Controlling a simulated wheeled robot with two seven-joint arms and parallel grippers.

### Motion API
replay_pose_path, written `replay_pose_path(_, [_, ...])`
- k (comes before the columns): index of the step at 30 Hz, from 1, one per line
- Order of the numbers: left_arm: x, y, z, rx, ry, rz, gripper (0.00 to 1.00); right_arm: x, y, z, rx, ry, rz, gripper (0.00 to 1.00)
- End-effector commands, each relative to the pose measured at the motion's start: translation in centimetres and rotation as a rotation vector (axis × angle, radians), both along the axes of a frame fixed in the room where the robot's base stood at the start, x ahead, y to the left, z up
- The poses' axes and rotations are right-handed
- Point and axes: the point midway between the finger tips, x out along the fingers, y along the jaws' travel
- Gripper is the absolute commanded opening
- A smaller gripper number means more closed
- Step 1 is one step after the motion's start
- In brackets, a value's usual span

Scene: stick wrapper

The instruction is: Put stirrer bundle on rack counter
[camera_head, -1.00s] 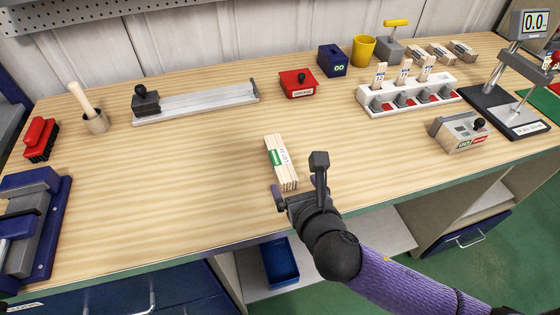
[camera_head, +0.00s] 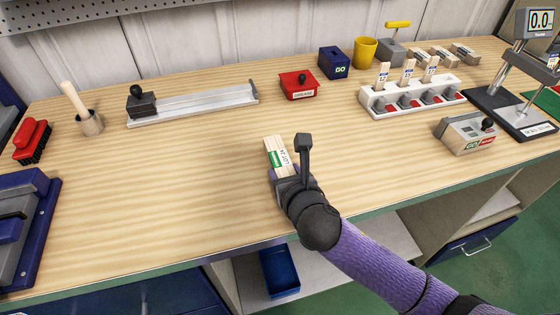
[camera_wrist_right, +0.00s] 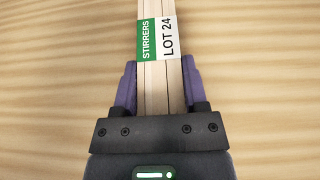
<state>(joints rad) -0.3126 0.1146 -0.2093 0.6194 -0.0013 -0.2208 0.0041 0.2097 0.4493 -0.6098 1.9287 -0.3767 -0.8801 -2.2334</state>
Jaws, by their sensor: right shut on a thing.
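The stirrer bundle (camera_head: 276,153) is a stack of pale wooden sticks with a green and white label reading "STIRRERS LOT 24". It lies on the wooden worktop in the middle front. My right gripper (camera_head: 285,175) is at its near end. In the right wrist view the bundle (camera_wrist_right: 159,75) runs straight between the two purple fingers of the gripper (camera_wrist_right: 160,88), which are shut on its sides. The label lies just beyond the fingertips. Several similar bundles (camera_head: 439,55) lie at the back right, perhaps on the rack counter; I cannot tell. My left gripper does not show.
A white holder (camera_head: 415,101) with upright stick bundles and red parts stands at the right. The middle worktop (camera_head: 150,190) is clear.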

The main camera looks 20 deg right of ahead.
Motion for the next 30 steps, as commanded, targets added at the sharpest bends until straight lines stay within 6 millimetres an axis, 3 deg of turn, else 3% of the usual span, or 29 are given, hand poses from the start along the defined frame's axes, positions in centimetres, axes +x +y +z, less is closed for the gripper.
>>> replay_pose_path(1, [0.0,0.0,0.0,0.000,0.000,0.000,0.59,0.0,0.0,0.0,0.000,0.000,0.000,0.11])
replay_pose_path(3, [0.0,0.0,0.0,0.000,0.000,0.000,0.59,0.0,0.0,0.0,0.000,0.000,0.000,0.00])
replay_pose_path(10, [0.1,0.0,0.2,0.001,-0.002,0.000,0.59,0.0,0.0,0.4,0.000,-0.001,0.000,0.00])
replay_pose_path(19, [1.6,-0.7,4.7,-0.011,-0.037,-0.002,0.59,0.1,0.0,8.2,0.000,-0.007,0.000,0.00])
replay_pose_path(26, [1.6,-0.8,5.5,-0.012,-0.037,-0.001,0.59,-0.1,0.1,10.3,0.002,-0.001,-0.003,0.00])
replay_pose_path(30, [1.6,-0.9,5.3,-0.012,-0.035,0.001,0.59,-2.6,1.5,12.2,0.018,0.003,-0.095,0.00])
